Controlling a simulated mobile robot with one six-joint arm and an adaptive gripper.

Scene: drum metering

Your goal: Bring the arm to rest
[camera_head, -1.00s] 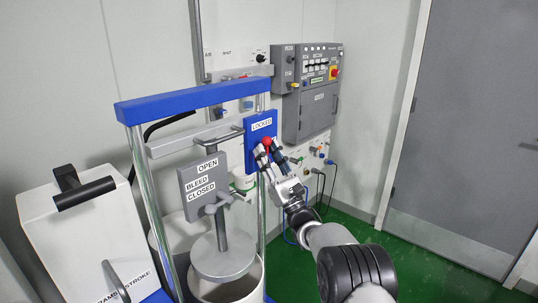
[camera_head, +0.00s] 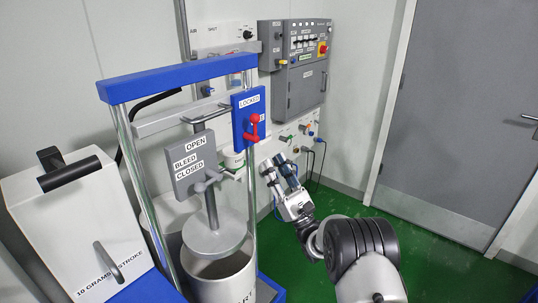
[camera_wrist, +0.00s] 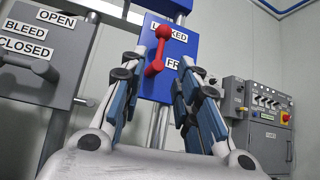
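My gripper (camera_head: 281,166) is in the head view, below and to the right of the blue lock plate, apart from it. Its fingers are spread with nothing between them. In the wrist view my gripper (camera_wrist: 155,85) shows two open fingers framing the blue lock plate (camera_wrist: 180,55) from a distance. A red lever (camera_head: 253,128) with ball ends is on that plate, which reads LOCKED at the top. In the wrist view the lever (camera_wrist: 158,50) stands nearly upright, its upper ball by the LOCKED label. The lower label is partly hidden by a finger.
A blue-topped press frame (camera_head: 175,80) stands over a white drum (camera_head: 222,275). A grey OPEN/BLEED/CLOSED plate (camera_head: 190,163) hangs on it. A white box (camera_head: 70,225) stands at left. A grey control cabinet (camera_head: 305,92) is on the wall. Green floor (camera_head: 430,250) lies clear at right.

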